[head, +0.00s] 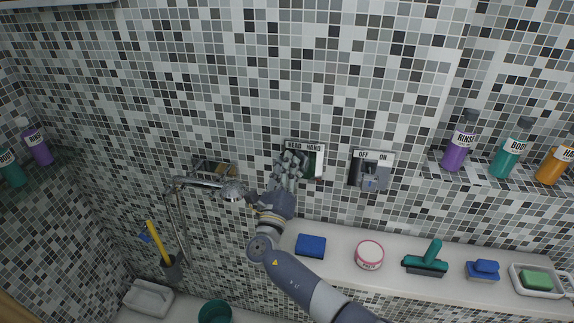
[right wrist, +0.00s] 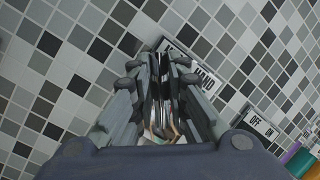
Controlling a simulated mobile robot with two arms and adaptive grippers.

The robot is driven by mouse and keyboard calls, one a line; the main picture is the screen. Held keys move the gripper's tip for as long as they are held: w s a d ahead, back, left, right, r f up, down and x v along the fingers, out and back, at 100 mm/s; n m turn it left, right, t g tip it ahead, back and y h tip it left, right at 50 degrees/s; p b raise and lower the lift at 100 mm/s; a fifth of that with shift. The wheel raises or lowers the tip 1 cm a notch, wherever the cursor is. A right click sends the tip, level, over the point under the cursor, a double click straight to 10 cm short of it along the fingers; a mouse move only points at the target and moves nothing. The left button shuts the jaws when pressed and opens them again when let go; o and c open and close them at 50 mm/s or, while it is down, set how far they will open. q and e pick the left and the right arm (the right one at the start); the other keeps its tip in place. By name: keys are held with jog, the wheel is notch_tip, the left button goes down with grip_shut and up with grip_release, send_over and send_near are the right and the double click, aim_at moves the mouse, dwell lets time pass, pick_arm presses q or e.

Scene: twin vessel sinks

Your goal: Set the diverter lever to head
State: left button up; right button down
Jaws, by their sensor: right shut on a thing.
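The diverter plate (head: 316,160) is on the tiled wall, with a white label reading HEAD and HAND along its top. The label (right wrist: 200,66) also shows at a slant in the right wrist view. My right gripper (head: 290,162) is at the left and middle part of this plate, under the HEAD side of the label. Its fingers (right wrist: 168,80) are shut on the diverter lever, which they almost wholly hide. The exact angle of the lever cannot be told. My left gripper is not in view.
An OFF/ON control (head: 370,174) is on the wall to the right. A hand shower (head: 208,185) hangs close by on the left. Bottles stand on an upper shelf at right.

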jog(key=c, duration=1.6)
grip_release()
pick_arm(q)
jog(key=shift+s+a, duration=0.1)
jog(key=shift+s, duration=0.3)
pick_arm(e)
jog(key=shift+o, duration=0.2)
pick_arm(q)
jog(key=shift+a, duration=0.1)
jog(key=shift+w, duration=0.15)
pick_arm(e)
jog(key=v, duration=1.2)
jog(key=shift+f, duration=0.1)
